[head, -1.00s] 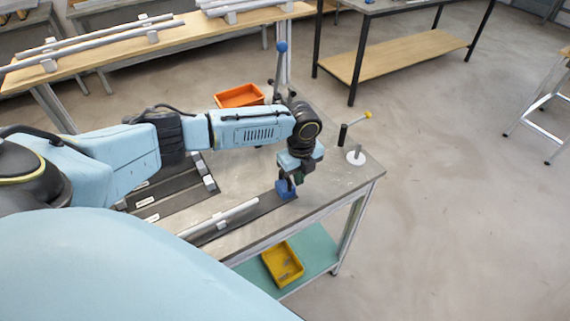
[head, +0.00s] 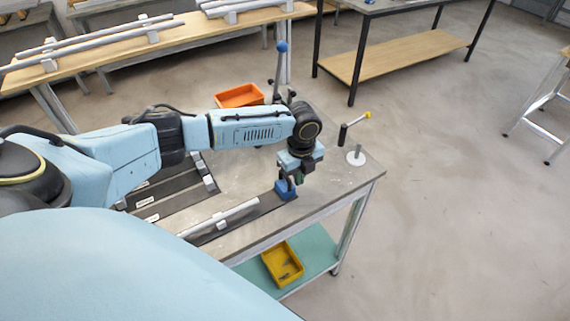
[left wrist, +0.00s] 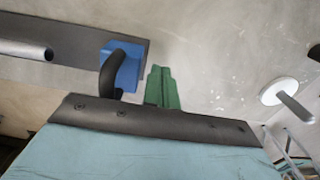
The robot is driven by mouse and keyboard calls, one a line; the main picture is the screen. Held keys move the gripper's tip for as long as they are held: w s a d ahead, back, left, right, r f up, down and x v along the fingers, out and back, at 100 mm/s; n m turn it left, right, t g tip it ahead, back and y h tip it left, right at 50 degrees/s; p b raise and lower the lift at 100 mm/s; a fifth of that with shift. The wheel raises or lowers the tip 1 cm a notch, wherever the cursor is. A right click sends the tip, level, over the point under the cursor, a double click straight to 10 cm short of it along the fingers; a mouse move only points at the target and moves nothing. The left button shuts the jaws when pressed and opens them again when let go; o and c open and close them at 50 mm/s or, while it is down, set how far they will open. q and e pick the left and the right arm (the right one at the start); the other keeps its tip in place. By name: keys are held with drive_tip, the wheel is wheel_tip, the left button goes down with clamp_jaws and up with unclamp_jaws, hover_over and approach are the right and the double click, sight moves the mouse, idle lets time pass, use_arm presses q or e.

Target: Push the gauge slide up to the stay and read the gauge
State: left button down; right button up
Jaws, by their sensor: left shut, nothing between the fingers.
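The blue gauge slide (head: 286,192) sits on a dark rail (head: 268,207) near the bench's front right edge. A pale grey rod, seemingly the stay (head: 232,213), lies along the same rail to its left. The slide (left wrist: 124,70) and the rod's end (left wrist: 42,53) are apart in the left wrist view, with bare rail between. My left gripper (head: 298,179) is just right of the slide; its green fingers (left wrist: 162,88) are shut and empty. A dark curved piece (left wrist: 108,75) overlaps the slide. No gauge reading is legible. My right gripper is not in view.
A white disc with a post (head: 355,158) and a black post with a yellow tip (head: 344,133) stand to the right. An orange bin (head: 239,96) is at the back. A yellow bin (head: 283,264) is on the lower shelf. More dark rails (head: 180,203) lie left.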

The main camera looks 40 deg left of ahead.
sight(289, 181)
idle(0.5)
use_arm(q)
drive_tip(key=shift+s+a+p, duration=0.35)
drive_tip(key=shift+s+p, duration=0.4)
drive_tip(key=shift+s+a+p, duration=0.3)
drive_tip(key=shift+s+p, duration=0.4)
drive_tip(key=shift+p, duration=0.05)
drive_tip(key=shift+s+a+p, duration=0.35)
drive_tip(key=shift+s+p, duration=0.35)
drive_tip(key=shift+s, duration=0.15)
drive_tip(key=shift+s+a+p, duration=0.3)
drive_tip(key=shift+s+p, duration=0.35)
drive_tip(key=shift+s, duration=0.15)
drive_tip(key=shift+s+a, duration=0.1)
drive_tip(key=shift+s, duration=0.1)
drive_tip(key=shift+s+a+p, duration=0.25)
drive_tip(key=shift+s+p, duration=0.4)
drive_tip(key=shift+w+d+r+p, duration=0.2)
drive_tip(key=shift+w+r+p, duration=0.3)
drive_tip(key=shift+r, duration=0.35)
drive_tip(key=shift+w+d+r+p, duration=0.2)
drive_tip(key=shift+w+r+p, duration=0.35)
drive_tip(key=shift+r, duration=0.25)
drive_tip(key=shift+w+d+r+p, duration=0.2)
drive_tip(key=shift+w+r+p, duration=0.15)
drive_tip(key=shift+r+p, duration=0.4)
drive_tip(key=shift+r, duration=0.1)
